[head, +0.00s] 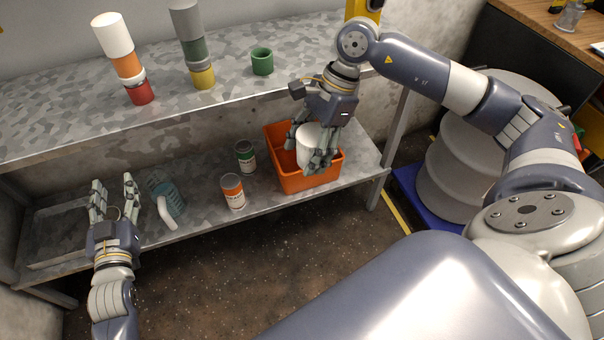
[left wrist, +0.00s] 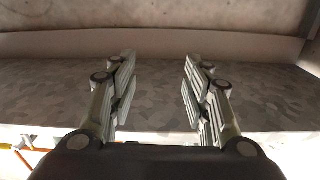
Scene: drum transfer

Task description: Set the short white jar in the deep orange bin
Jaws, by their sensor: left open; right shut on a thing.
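The short white jar (head: 308,142) is between the fingers of my right gripper (head: 309,152), which is shut on it. The jar is over or partly inside the deep orange bin (head: 304,183) on the lower shelf; I cannot tell whether it touches the bin floor. The fingers and hand hide part of the jar and the bin's far right side. My left gripper (head: 115,197) is open and empty at the left of the lower shelf. In the left wrist view its fingers (left wrist: 158,92) are spread with nothing between them.
The lower shelf (head: 270,207) also holds a green-labelled can (head: 245,156), an orange-labelled can (head: 233,192), a clear bluish bottle (head: 170,197) and a grey tray (head: 55,232). The upper shelf edge (head: 200,107) overhangs behind, bearing stacked cups and a green cup (head: 262,61). A drum (head: 455,170) stands right.

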